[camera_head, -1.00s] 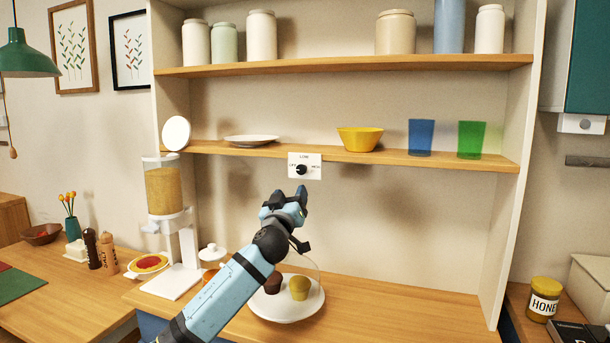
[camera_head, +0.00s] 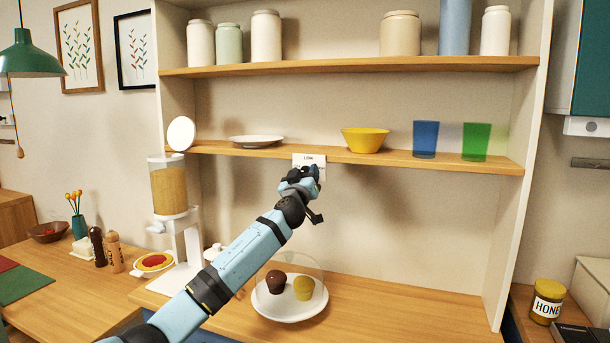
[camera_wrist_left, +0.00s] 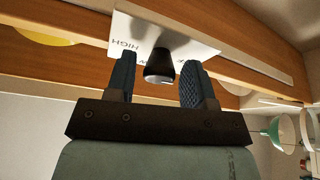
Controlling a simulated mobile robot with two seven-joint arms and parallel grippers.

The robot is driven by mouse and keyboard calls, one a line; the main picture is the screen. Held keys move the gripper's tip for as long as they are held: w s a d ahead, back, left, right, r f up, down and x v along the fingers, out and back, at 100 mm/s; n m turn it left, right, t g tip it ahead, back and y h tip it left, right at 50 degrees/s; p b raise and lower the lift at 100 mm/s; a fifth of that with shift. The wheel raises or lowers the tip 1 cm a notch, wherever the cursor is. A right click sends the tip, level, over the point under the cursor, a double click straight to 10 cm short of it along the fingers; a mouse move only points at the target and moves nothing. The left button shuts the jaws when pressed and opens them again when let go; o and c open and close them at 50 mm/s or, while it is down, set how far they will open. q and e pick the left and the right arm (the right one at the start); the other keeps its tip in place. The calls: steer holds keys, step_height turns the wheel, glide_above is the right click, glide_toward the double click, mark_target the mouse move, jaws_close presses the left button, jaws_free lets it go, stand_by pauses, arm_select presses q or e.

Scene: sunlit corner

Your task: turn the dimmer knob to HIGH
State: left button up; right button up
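The dimmer plate (camera_head: 309,158) is a white panel on the front edge of the lower shelf; in the head view my left gripper covers most of it and the knob. In the left wrist view the plate (camera_wrist_left: 140,32) shows upside down with the word HIGH at its left. The black dimmer knob (camera_wrist_left: 159,66) sticks out between the two fingers. My left gripper (camera_head: 303,172) is in front of the plate; in the wrist view its fingers (camera_wrist_left: 160,82) are apart, one on each side of the knob, with gaps visible. My right gripper is not in view.
The lower shelf (camera_head: 390,160) holds a yellow bowl (camera_head: 364,140), a blue cup (camera_head: 426,139), a green cup (camera_head: 475,142) and a plate (camera_head: 255,141). Below stand a cereal dispenser (camera_head: 168,190) and a domed dish (camera_head: 289,306) with two muffins.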

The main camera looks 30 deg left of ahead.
arm_select(q)
steer(key=c, duration=0.7)
steer(key=shift+o, duration=0.2)
